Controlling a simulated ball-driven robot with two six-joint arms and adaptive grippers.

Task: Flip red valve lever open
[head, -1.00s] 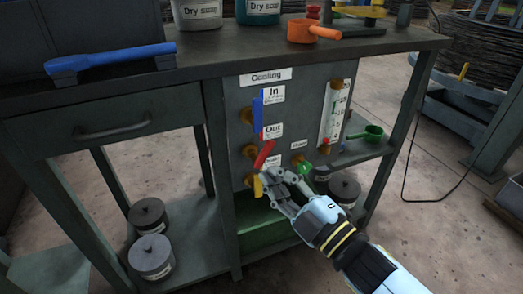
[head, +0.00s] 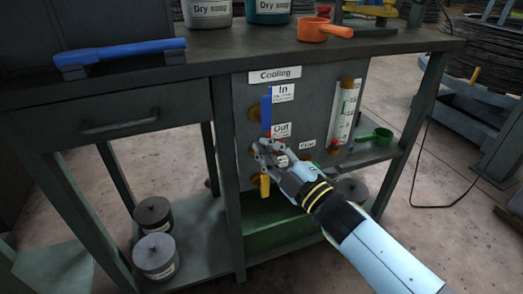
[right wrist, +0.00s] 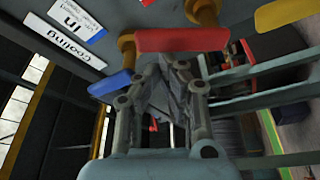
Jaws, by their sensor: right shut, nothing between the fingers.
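The red valve lever (right wrist: 180,40) shows in the right wrist view, just beyond my fingertips, roughly parallel to the blue lever (right wrist: 110,83). In the head view my right gripper (head: 262,148) covers most of it, on the panel between the blue lever (head: 266,110) above and the yellow lever (head: 265,187) below. My right gripper (right wrist: 181,65) is shut and empty, its tips at the red lever's edge; I cannot tell whether they touch it. My left gripper is not in view.
The valve panel (head: 310,115) has printed labels and a gauge tube (head: 346,112) at right. A green bin (head: 280,232) sits below. The bench top (head: 225,58) overhangs the panel and holds an orange scoop (head: 322,30).

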